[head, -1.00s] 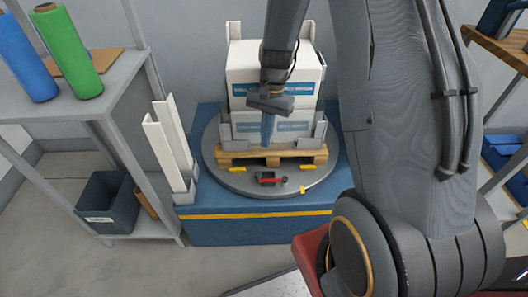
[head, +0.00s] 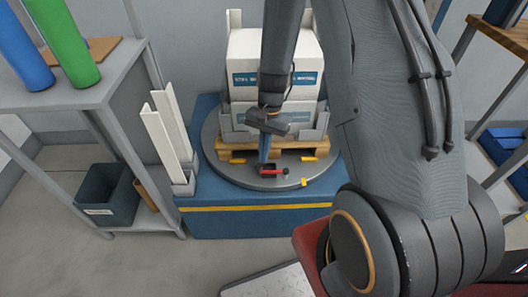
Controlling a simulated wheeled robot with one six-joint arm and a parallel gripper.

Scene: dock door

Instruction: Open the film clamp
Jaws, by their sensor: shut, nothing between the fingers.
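The film clamp (head: 274,172) is a small dark fitting with a red lever, at the front of the round grey turntable (head: 225,168). My gripper (head: 263,159) points down from above, its blue fingers shut and empty. In the picture its tips are just above the clamp's left end and overlap its upper edge. I cannot tell whether they touch it. Part of the clamp's back is hidden by the fingers.
White boxes (head: 275,78) stand on a wooden pallet (head: 235,147) on the turntable, behind my gripper. White corner posts (head: 166,137) stand at the left. A grey shelf (head: 80,92) holds blue (head: 22,48) and green (head: 62,42) rolls.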

